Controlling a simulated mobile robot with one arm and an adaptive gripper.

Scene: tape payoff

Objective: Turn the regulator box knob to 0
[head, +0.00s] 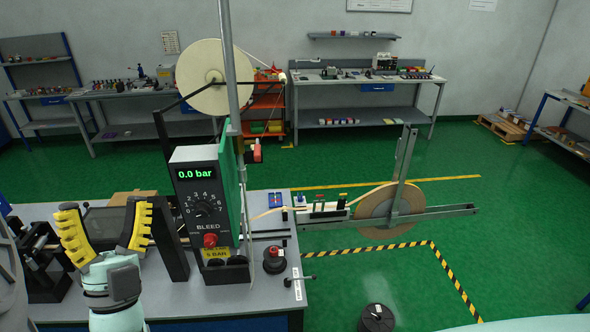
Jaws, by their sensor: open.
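The regulator box (191,177) is a dark panel with a green side, upright on the grey table in the head view. Its green display reads 0.0 bar. A black knob (207,208) sits in a dial of white numbers; I cannot tell where its pointer stands. Below it are the word BLEED and a red button-like knob (210,240). My gripper (105,225) has yellow ribbed fingers, is open and empty, and points up to the left of the box, apart from it.
A black upright post (168,240) stands between my gripper and the box. A metal pole (229,70) rises behind the box. A red-topped black knob (274,258) is on the table to the right. A large tape reel (213,77) hangs behind, another (390,207) at right.

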